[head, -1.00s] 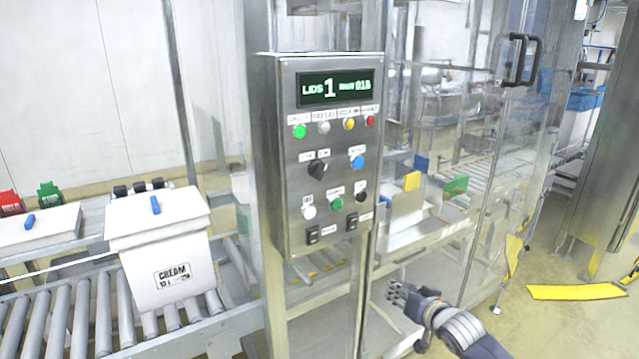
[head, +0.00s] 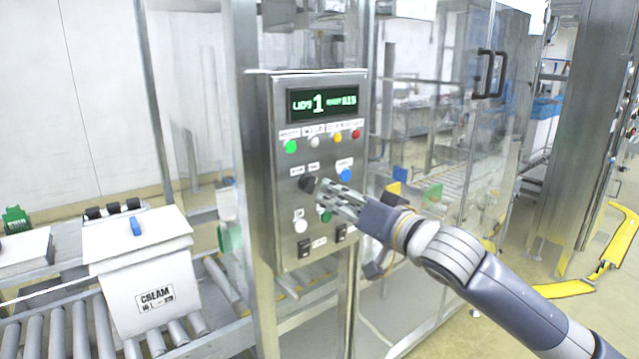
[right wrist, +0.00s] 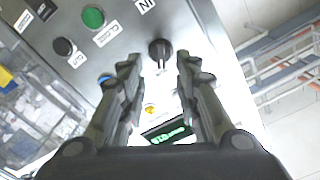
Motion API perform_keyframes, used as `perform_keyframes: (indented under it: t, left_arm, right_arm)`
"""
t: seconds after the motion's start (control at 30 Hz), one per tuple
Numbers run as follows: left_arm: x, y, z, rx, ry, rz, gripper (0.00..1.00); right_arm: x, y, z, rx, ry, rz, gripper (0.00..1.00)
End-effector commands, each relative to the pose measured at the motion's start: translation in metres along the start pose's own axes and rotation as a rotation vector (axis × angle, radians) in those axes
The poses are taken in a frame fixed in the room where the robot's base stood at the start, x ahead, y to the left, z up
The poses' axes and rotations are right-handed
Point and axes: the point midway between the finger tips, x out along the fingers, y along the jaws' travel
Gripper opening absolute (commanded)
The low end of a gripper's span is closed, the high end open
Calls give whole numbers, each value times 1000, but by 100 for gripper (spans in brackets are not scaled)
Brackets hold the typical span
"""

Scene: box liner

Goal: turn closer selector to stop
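The closer selector is a black rotary knob (head: 308,184) on the steel control panel (head: 262,165). In the right wrist view the black knob (right wrist: 160,48) sits ahead of the fingertips, in line with the gap between them. My right gripper (head: 326,190) is close in front of the panel, just right of the knob. In the right wrist view its two fingers (right wrist: 157,62) stand apart with nothing between them, so it is open. Whether the fingertips touch the panel I cannot tell. My left gripper is not in view.
Other controls are close by: a blue button (head: 345,174), a white button (head: 301,226) and a green button (head: 326,216). Indicator lamps sit under the display (head: 322,103). A white box (head: 150,270) stands on rollers at left. A glass guard (head: 440,120) is at right.

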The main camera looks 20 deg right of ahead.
Motion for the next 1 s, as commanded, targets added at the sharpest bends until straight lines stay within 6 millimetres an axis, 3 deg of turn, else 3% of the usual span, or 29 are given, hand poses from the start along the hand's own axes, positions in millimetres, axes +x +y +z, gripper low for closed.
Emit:
perform_keyframes:
  t: [0.1, 0.3, 0.73, 0.77, 0.9, 1.0]
  left_arm:
    - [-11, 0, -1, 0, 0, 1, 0]
    - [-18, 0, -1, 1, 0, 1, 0]
    - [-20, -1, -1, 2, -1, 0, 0]
    - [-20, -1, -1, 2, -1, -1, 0]
    - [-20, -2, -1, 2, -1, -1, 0]
    - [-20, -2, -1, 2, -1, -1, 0]
  right_arm:
    - [23, -2, -3, 3, 1, -1, 30]
    - [48, -1, -2, 0, 0, 0, 30]
    - [58, 0, 0, -2, 0, 0, 30]
    - [58, 0, 0, -2, 0, 0, 28]
    - [57, 0, 0, -2, 0, 0, 0]
    - [57, 0, 0, -2, 0, 0, 0]
